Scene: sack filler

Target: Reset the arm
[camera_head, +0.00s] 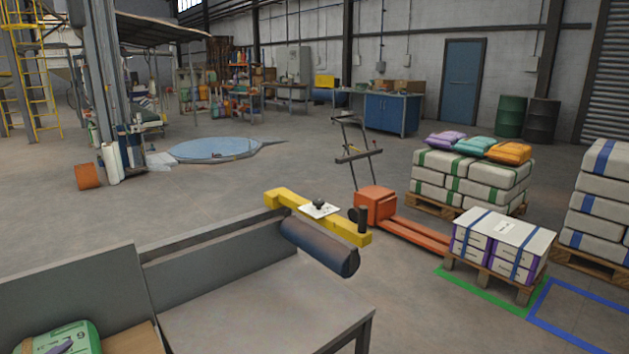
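Neither of my grippers shows in the head view. A yellow bar (285,198) lies across the far right corner of a grey metal bench (265,310). On the bar is a white plate (329,211) with a black knob (319,203). A dark upright handle (362,219) stands near the bar's right end. A dark roller (320,247) sits just below the bar, over the bench's far edge. I cannot tell how the bar is mounted or whether it is the arm named in the task.
An orange pallet jack (374,206) stands beyond the bench. Loaded pallets (487,262) fill the right side. Open floor (270,175) lies behind the bench.

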